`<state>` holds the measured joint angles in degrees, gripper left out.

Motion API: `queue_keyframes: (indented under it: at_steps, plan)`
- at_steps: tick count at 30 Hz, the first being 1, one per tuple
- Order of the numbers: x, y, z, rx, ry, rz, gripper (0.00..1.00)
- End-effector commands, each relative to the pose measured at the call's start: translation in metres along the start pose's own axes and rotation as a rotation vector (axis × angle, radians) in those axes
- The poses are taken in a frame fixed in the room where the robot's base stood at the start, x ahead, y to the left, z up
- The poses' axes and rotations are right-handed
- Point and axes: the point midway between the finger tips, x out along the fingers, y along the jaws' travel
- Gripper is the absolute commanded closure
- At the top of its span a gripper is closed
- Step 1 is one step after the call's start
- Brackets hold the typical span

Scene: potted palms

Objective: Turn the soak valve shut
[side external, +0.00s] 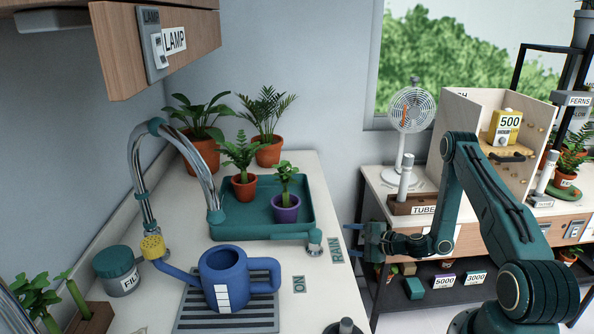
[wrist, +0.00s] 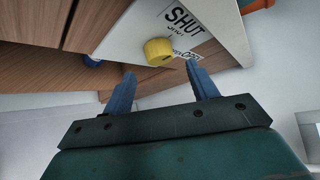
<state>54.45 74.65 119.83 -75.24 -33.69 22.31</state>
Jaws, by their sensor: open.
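A yellow knob (wrist: 158,51) sits on a white panel (wrist: 125,38) in the wrist view. A label with SHUT (wrist: 184,18) is beside it, and a second, partly hidden label lies below that. Whether this knob is the soak valve I cannot read from any label. My gripper (wrist: 161,72) is open, its two blue fingers pointing toward the knob with nothing between them. The knob appears beyond the fingertips, apart from them. In the side view my gripper (side external: 370,242) is beside the counter's right edge; I cannot make out this knob there.
A blue watering can (side external: 222,272) stands on a drain grate (side external: 190,322). Potted plants stand in and behind a teal tray (side external: 260,222). A shelf with boxes is behind my arm.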

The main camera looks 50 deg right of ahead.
Motion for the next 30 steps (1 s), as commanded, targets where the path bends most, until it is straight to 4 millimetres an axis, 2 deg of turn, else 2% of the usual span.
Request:
queue_keyframes:
  at_steps: [3,9,23,30]
  plan:
    - [-0.014,0.000,-0.001,0.004,0.003,-0.001,0.42]
    - [-0.026,0.000,0.000,0.001,0.001,-0.001,0.42]
    - [-0.028,-0.001,0.001,-0.006,-0.006,0.000,0.42]
    - [-0.026,-0.011,0.009,-0.106,-0.089,0.009,0.42]
